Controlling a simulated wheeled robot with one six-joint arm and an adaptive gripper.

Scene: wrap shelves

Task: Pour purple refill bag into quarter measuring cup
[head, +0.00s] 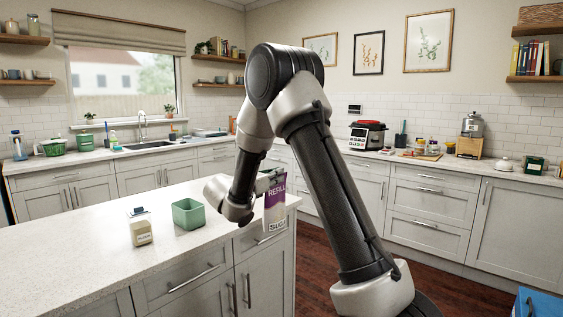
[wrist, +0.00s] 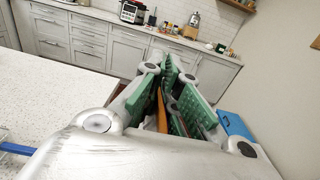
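The purple refill bag (head: 275,205), white and purple with "REFILL" lettering, hangs roughly upright just past the island's right edge. My gripper (head: 268,178) is at its top. In the wrist view the green finger pads of my gripper (wrist: 170,102) close around a thin orange and dark edge, which seems to be the bag. I cannot clearly identify the quarter measuring cup. A small pale item with a dark blue part (head: 138,211) lies behind the jar on the island. A blue handle-like bar (wrist: 16,149) shows at the wrist view's left edge.
A green open box (head: 188,214) and a small labelled jar (head: 141,232) stand on the white island top (head: 90,255). The island's front left is clear. A cooker (head: 367,135) and other items line the back counter. A blue box (head: 538,301) is at lower right.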

